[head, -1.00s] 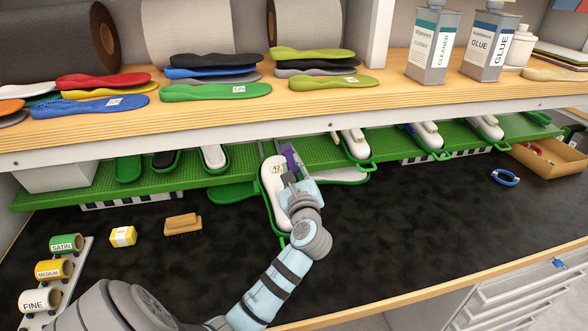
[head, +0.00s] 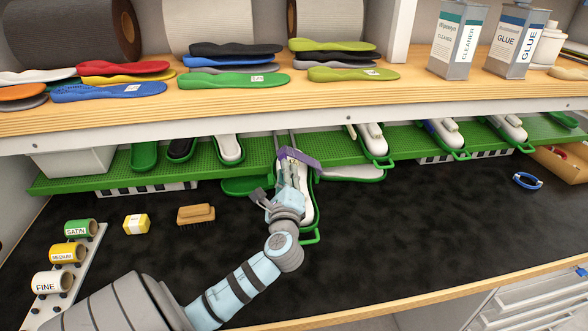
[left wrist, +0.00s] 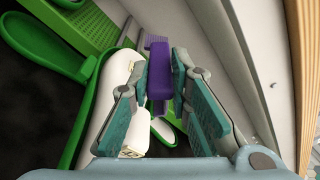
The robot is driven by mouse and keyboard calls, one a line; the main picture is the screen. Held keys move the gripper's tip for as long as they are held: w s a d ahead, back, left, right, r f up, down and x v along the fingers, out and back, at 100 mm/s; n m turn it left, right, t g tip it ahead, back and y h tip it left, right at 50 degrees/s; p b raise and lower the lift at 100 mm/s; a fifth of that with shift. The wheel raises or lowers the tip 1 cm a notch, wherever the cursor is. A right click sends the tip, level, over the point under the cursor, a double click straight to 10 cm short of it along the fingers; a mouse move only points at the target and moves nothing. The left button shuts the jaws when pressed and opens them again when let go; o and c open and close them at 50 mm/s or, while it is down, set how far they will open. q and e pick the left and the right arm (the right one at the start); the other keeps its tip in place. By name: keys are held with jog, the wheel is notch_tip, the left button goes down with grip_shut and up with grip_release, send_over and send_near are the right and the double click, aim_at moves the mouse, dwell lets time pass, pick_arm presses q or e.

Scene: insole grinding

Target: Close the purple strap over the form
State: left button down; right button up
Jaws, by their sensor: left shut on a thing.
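The white form (head: 308,208) stands in a green frame under the shelf, behind my left gripper, which hides part of it. It shows at the left in the left wrist view (left wrist: 107,105). The purple strap (head: 302,157) runs slantwise across the far part of the form in the head view. My left gripper (head: 292,170) is over the form, shut on the strap. In the left wrist view the strap (left wrist: 159,75) sits between the fingers. Whether it touches the form is unclear. My right gripper is not in view.
Other white forms in green frames (head: 372,137) hang along the green rack (head: 265,160). The wooden shelf (head: 200,108) overhangs close behind. A brush (head: 196,214), a yellow block (head: 136,223) and grit rolls (head: 68,253) lie left.

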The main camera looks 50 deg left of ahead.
pick_arm(q)
jog(key=shift+s+a+f+n+b, duration=0.4)
jog(key=shift+f+n+b, duration=0.1)
jog(key=shift+f+n, duration=0.15)
jog(key=c, duration=1.5)
grip_release()
jog(key=shift+w, duration=0.15)
jog(key=v, duration=1.2)
jog(key=shift+a+f, duration=0.1)
jog(key=shift+f, duration=0.1)
